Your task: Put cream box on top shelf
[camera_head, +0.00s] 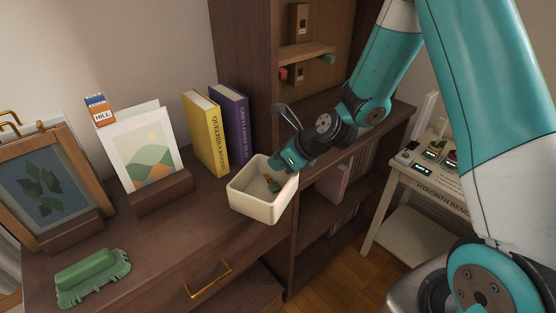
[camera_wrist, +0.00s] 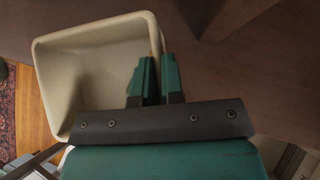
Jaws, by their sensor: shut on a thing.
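The cream box (camera_head: 262,205) is an open, roughly square tub at the right end of the brown cabinet top (camera_head: 185,225). I cannot tell whether it rests there or is slightly lifted. My gripper (camera_head: 275,183) is shut on its wall, with one green finger inside. In the wrist view the box (camera_wrist: 95,70) fills the upper left, upright-sided and empty, and my gripper (camera_wrist: 155,80) pinches its right wall. The wooden bookcase (camera_head: 243,50) stands behind, with a small upper shelf (camera_head: 305,52) and lower shelves partly hidden by my arm.
Yellow (camera_head: 206,132) and purple (camera_head: 232,122) books stand left of the bookcase. A picture card (camera_head: 142,150), a framed leaf print (camera_head: 45,185) and a green object (camera_head: 92,275) sit farther left. A labelled white bench (camera_head: 430,175) stands at right.

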